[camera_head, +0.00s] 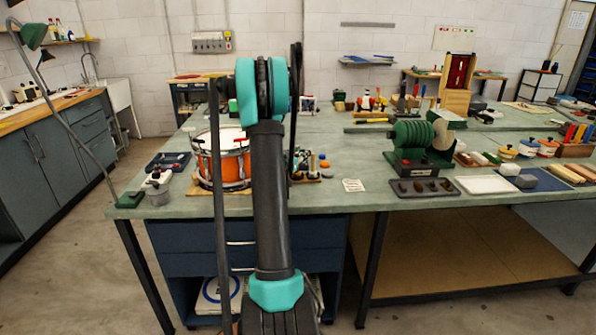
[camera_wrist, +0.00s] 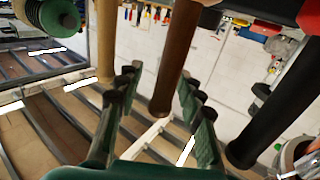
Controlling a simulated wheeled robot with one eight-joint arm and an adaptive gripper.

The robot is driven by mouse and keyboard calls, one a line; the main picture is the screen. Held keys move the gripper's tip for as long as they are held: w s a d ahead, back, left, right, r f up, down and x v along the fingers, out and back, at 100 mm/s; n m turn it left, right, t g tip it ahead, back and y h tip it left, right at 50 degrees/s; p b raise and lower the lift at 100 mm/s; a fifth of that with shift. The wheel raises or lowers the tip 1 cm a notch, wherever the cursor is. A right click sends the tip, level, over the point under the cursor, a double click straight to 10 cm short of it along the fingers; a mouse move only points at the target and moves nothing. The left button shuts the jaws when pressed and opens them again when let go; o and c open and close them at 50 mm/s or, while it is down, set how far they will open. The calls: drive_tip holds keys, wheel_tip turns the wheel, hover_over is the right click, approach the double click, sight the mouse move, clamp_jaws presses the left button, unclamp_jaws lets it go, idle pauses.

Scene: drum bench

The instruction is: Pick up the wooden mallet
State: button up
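A brown wooden shaft (camera_wrist: 175,60), which looks like the mallet's handle, runs down from the top edge of the wrist view. Its rounded end lies between the two fingers as seen from the wrist. No mallet head can be made out. My gripper (camera_wrist: 158,78) is open, with a finger on each side of the shaft. The fingers look apart rather than closed on it; whether one touches it I cannot tell. In the head view my own arm hides the gripper, and I cannot pick out the mallet there.
In the wrist view a pale stick (camera_wrist: 105,40) stands left and a thick black bar (camera_wrist: 275,110) right. On the green bench (camera_head: 340,205) are an orange drum (camera_head: 222,170) left of my arm and a green machine (camera_head: 420,140) to the right.

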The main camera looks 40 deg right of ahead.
drive_tip(key=shift+c, duration=0.5)
clamp_jaws()
drive_tip(key=shift+r, duration=0.2)
